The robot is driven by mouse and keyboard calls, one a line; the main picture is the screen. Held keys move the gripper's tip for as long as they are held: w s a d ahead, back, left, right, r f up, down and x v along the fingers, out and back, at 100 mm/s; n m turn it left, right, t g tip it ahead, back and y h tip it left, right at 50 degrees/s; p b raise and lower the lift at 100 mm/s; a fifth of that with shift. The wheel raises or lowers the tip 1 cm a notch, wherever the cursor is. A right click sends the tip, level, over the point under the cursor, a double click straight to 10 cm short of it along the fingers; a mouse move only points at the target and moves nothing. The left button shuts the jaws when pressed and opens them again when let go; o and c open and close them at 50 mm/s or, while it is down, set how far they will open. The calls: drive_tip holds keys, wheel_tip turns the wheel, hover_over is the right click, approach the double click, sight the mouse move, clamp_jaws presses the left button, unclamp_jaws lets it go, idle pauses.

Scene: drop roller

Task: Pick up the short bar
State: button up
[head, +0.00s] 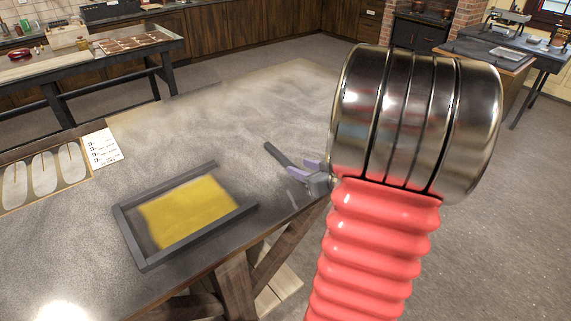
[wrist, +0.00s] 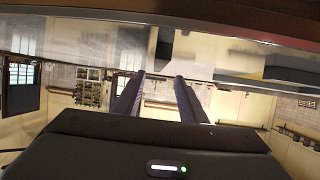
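A dark, narrow bar (head: 276,153) lies on the grey tabletop near its right edge in the head view; it is the only thing there that looks like the short bar. My gripper (head: 302,169), with purple-grey fingers, is at the bar's near end, by the table edge. It hides part of that end, and I cannot tell whether it touches the bar. In the wrist view my two fingers (wrist: 160,80) stand apart with a clear, empty gap between them. I cannot make out the bar in the wrist view.
A dark-framed tray (head: 196,238) with a yellow floor sits left of the bar. A white card (head: 104,147) and a panel with oval shapes (head: 43,178) lie at the far left. The tabletop beyond the bar is clear. My red and metal arm hides the right side.

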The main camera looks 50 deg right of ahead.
sight(287, 162)
drive_tip(key=shift+x, duration=1.3)
drive_tip(key=shift+x, duration=2.6)
drive_tip(key=shift+d, duration=0.15)
drive_tip(key=shift+c, duration=0.7)
clamp_jaws()
drive_tip(key=shift+r, duration=0.1)
